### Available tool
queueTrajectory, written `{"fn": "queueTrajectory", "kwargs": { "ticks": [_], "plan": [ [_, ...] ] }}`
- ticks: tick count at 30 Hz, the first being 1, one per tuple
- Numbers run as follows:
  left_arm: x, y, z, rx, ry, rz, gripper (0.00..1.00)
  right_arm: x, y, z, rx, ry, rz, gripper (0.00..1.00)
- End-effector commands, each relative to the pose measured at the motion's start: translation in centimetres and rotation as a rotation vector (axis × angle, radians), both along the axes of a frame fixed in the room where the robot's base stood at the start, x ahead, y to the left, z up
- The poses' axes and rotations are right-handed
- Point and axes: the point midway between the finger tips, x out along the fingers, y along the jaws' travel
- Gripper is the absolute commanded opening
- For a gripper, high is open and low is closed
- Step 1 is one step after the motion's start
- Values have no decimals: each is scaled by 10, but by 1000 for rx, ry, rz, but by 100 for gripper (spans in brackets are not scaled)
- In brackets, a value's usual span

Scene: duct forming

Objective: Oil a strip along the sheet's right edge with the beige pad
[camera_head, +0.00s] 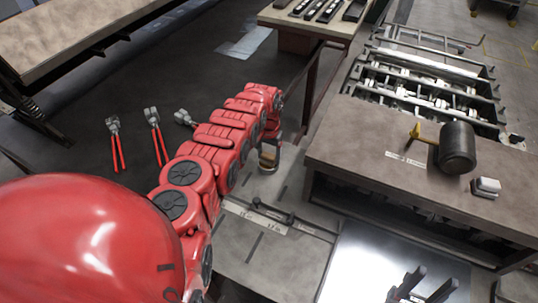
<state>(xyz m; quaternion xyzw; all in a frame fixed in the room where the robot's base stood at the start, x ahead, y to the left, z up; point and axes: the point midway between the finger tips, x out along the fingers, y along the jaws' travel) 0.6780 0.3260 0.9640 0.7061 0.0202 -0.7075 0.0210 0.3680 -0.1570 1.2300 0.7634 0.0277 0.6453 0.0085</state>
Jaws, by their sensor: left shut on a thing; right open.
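The beige pad (267,160) is a small block with a tan side. My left gripper (269,146) is shut on it, at the end of the red arm that crosses the view. Pad and gripper are near the grey work table's far side, to the upper left of the sheet and apart from it. The sheet (376,250) is bright, shiny metal at the bottom right; its near part is cut off by the frame. My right gripper (422,284) is dark, open and empty over the sheet, toward its right edge. I cannot tell its height above the sheet.
A brown bench (355,145) stands beyond the sheet, with a black mallet (457,148) and a small white-grey block (486,187) on it. Red-handled snips (158,137) lie on the dark surface at left. A roller machine (425,85) stands behind. The grey table (285,262) has bare room left of the sheet.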

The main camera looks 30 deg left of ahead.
Motion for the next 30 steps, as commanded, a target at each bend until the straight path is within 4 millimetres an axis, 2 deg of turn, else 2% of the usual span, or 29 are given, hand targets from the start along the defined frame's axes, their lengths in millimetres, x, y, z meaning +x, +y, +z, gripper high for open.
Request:
{"fn": "queueTrajectory", "kwargs": {
  "ticks": [6,21,30],
  "plan": [
    [1,0,25,1,-3,0,30,0,0,20,0,0,0,50],
    [1,0,66,1,-1,0,30,0,0,48,0,0,0,50],
    [1,0,67,1,-2,0,30,0,0,48,0,0,0,50]
  ]
}}
